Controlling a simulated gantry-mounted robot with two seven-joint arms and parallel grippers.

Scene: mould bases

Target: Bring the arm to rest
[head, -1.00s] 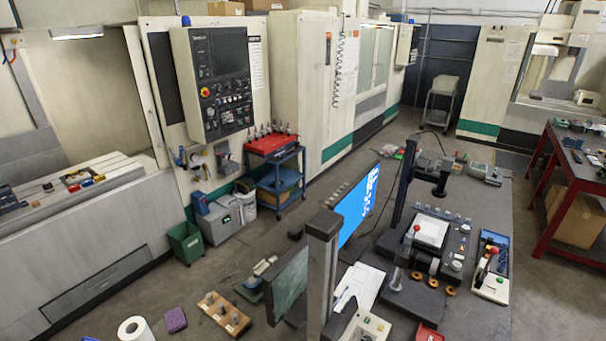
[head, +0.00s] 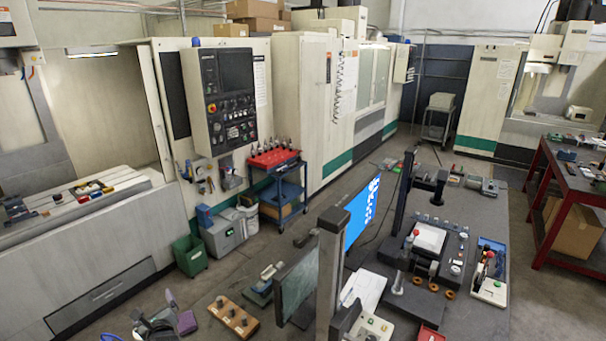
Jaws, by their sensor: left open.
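My left gripper (head: 153,312) shows at the bottom left edge of the head view, its jaws apart. I see nothing held between the fingers. It appears just left of a purple block (head: 187,322), overlapping it in the picture. Whether it touches the block I cannot tell. Most of my left arm is out of view below. My right gripper is not in view.
A wooden block with dark knobs (head: 234,316) lies right of the gripper. A dark bench (head: 470,220) with fixtures fills the right. A green bin (head: 189,255) stands on the floor.

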